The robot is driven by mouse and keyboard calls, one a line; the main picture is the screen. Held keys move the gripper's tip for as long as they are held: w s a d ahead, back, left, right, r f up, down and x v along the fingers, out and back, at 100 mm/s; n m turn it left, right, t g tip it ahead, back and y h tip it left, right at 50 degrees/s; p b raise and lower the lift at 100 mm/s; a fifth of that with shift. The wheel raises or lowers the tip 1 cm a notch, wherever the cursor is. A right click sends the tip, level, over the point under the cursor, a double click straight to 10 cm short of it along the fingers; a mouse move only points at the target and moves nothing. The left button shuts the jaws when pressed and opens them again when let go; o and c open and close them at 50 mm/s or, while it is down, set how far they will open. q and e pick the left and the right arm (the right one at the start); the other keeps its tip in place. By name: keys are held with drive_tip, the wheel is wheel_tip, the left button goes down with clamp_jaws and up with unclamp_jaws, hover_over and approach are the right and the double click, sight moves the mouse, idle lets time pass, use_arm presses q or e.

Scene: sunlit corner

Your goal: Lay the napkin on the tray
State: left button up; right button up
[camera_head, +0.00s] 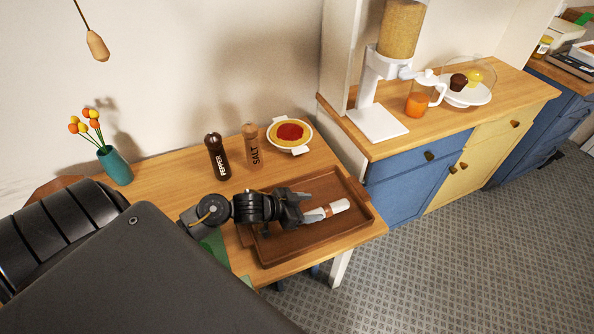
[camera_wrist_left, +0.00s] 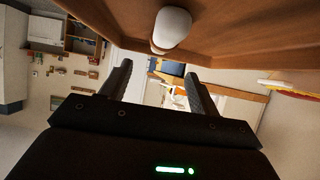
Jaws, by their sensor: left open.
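The napkin (camera_head: 340,206) is a white roll with a brown band, lying in the brown wooden tray (camera_head: 356,188) toward its right side. My left gripper (camera_head: 309,205) is open over the tray, its fingertips close to the banded end of the napkin. In the left wrist view the napkin's white rounded end (camera_wrist_left: 173,27) shows against the brown tray (camera_wrist_left: 235,30), beyond the open fingers (camera_wrist_left: 158,75) and not between them. I cannot tell whether a finger touches it. My right gripper is not in view.
A pepper mill (camera_head: 217,157), a salt mill (camera_head: 251,146) and a plate with red-topped food (camera_head: 290,134) stand behind the tray. A teal vase (camera_head: 115,166) is at the left. A dispenser (camera_head: 378,120) and a jug (camera_head: 418,103) stand on the right counter.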

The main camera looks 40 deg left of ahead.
use_arm(q)
drive_tip(key=shift+v, duration=2.5)
